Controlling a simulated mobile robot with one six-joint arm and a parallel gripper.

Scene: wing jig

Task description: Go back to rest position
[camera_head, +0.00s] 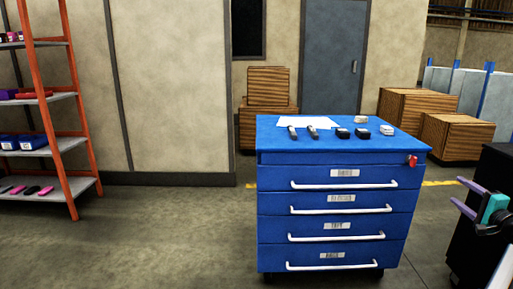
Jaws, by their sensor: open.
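My gripper (458,192) shows at the right edge of the head view, with two purple fingers and a teal body. Its fingers are spread apart and point left, with nothing visible between them. It is to the right of the blue drawer cabinet (335,215) and apart from it in the picture. Part of my arm is cut off by the right edge.
On the cabinet's top lie a white sheet (300,122), two grey tool-like items (313,131) and several small black and white pieces (361,133). An orange shelf rack (50,95) stands left. Wooden crates (457,137) stand behind. Floor between rack and cabinet is clear.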

